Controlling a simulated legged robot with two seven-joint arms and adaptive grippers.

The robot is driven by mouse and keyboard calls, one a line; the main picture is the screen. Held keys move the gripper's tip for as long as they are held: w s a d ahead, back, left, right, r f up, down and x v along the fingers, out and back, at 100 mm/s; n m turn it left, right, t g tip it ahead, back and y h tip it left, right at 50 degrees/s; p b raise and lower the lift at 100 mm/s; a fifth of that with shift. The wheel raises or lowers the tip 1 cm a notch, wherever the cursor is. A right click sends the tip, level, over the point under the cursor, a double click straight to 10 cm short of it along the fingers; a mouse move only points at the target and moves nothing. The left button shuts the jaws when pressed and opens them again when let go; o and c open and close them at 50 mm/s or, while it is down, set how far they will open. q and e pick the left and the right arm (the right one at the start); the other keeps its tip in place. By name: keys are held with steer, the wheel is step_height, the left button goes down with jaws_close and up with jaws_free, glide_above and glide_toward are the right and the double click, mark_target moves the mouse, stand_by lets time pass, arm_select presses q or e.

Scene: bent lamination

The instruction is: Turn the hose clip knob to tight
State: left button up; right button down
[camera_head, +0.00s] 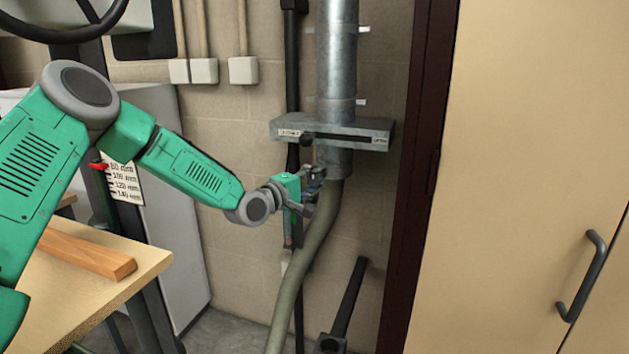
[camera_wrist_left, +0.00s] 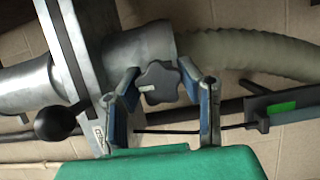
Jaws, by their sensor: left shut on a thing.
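The hose clip knob (camera_wrist_left: 158,84) is a dark grey, lobed knob with a pale mark, at the lower end of the metal pipe where the ribbed grey-green hose (camera_wrist_left: 245,52) begins. My left gripper (camera_wrist_left: 158,72) is shut on the knob, its two blue-sided fingers on either side of it. In the head view my left gripper (camera_head: 316,178) reaches the pipe's lower end, above the hose (camera_head: 307,255); the knob is too small and covered there to make out. The clip band is not clear. My right gripper is not in view.
A flat grey metal gate (camera_head: 355,131) crosses the pipe (camera_head: 337,60) just above my left gripper, with a black ball handle (camera_wrist_left: 57,123). A thin dark pipe runs behind. A wooden bench (camera_head: 100,285) stands at the left, a beige cabinet (camera_head: 530,150) at the right.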

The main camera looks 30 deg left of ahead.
arm_select(q)
steer(key=o, duration=1.2)
steer(key=shift+s+d+f, duration=0.1)
steer(key=shift+f, duration=0.35)
steer(key=shift+c, duration=0.2)
steer(key=shift+r, duration=0.1)
steer(key=shift+r, duration=0.1)
steer(key=s+a, duration=0.2)
steer(key=s, duration=0.9)
steer(key=shift+s, duration=0.3)
steer(key=shift+f, duration=0.2)
